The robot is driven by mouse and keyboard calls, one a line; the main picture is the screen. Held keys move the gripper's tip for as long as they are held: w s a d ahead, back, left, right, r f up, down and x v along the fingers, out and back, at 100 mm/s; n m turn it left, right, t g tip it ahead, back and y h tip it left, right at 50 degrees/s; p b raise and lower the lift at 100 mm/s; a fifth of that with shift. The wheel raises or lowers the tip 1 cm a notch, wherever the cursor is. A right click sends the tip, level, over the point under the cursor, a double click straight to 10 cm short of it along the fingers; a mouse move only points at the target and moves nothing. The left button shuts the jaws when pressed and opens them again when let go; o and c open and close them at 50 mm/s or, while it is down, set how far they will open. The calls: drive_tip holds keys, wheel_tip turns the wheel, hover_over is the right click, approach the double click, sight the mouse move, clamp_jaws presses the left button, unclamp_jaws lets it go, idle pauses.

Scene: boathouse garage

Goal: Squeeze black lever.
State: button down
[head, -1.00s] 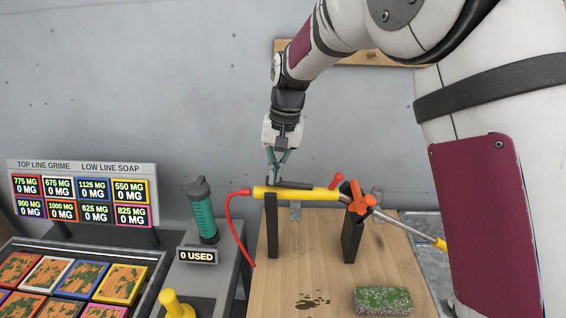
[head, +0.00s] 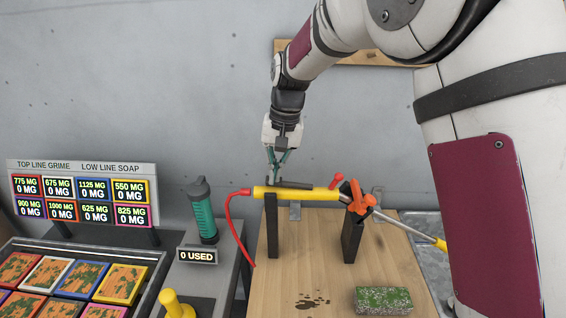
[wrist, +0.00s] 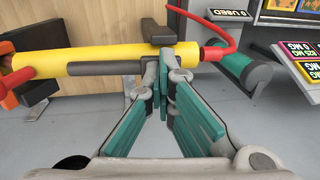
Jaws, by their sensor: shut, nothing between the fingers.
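The yellow wand (head: 297,193) lies level across two black posts, with the black lever (head: 295,185) along its top. In the wrist view the yellow wand (wrist: 110,60) runs across the upper left, and the black lever (wrist: 105,68) shows as a dark bar along its near side. My gripper (head: 276,178) points down at the left end of the lever. In the wrist view its teal fingers (wrist: 165,62) are together with nothing between them, right beside the lever's end. I cannot tell whether they touch it.
A red hose (head: 232,225) hangs from the wand's left end. An orange trigger grip (head: 355,198) is at its right. A green-topped sponge (head: 383,300) lies on the wooden bench (head: 335,275). A teal bottle (head: 204,215) and grimy tiles (head: 75,285) stand left.

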drive_tip(key=shift+r, duration=0.85)
drive_tip(key=shift+s+r, duration=0.1)
drive_tip(key=shift+r, duration=0.2)
drive_tip(key=d+r, duration=0.4)
drive_tip(key=r, duration=0.8)
drive_tip(key=shift+r, duration=0.4)
